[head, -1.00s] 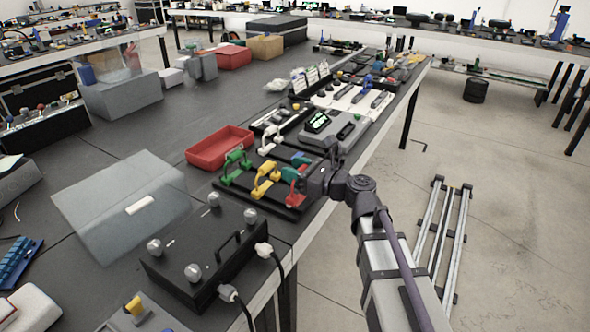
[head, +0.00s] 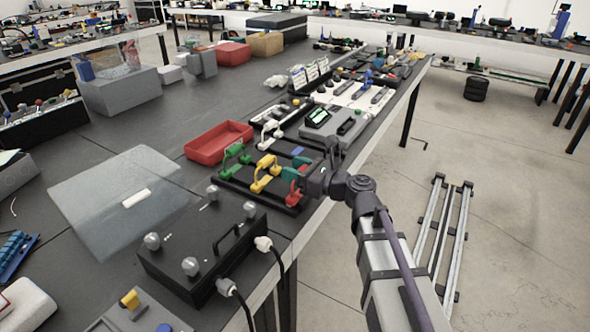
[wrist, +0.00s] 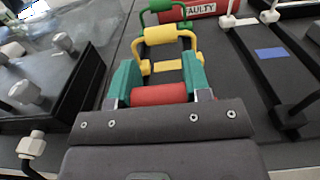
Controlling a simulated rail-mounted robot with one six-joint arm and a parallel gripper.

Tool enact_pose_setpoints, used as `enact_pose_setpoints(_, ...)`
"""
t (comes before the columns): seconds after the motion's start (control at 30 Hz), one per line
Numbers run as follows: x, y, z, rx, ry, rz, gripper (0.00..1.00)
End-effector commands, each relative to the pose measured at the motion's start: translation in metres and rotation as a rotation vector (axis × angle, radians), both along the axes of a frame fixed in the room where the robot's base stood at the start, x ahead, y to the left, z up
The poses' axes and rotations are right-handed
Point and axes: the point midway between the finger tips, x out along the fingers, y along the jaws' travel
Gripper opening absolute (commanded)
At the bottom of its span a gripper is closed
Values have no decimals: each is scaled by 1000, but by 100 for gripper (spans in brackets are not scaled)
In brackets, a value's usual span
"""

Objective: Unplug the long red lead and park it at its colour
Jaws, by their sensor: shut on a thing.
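The red lead (wrist: 158,94) shows in the wrist view as a thick red handle crossing between the teal fingers of my gripper (wrist: 160,82), which is shut on it. In the head view the red part (head: 292,188) sits at the front right of a black board (head: 264,196), beside my gripper (head: 297,171). The wrist housing hides its near side, and I cannot tell whether its ends are seated. A yellow lead (head: 264,172) and a green lead (head: 232,158) arch up in a row behind it; the yellow one (wrist: 168,34) is just beyond the fingers.
A red tray (head: 218,143) marked FAULTY (wrist: 196,9) stands behind the leads. A black box with knobs (head: 203,248) is at the front left. A board with white handles and a blue patch (wrist: 271,54) lies to the right in the wrist view. The table edge is close.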

Motion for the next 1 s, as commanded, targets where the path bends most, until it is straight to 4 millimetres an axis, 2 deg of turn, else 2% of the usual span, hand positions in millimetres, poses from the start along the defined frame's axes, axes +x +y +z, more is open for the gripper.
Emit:
enact_pose_setpoints(0.27, 0, 0, -8, 0, 0, 0, 20)
enact_pose_setpoints(0.3, 0, 0, -8, 0, 0, 0, 45)
enact_pose_setpoints(0.6, 0, 0, -7, 0, 0, 0, 74)
enact_pose_setpoints(0.87, -1, -2, -7, 0, 0, -1, 74)
enact_pose_setpoints(1.0, -12, -20, -7, 0, 0, -3, 74)
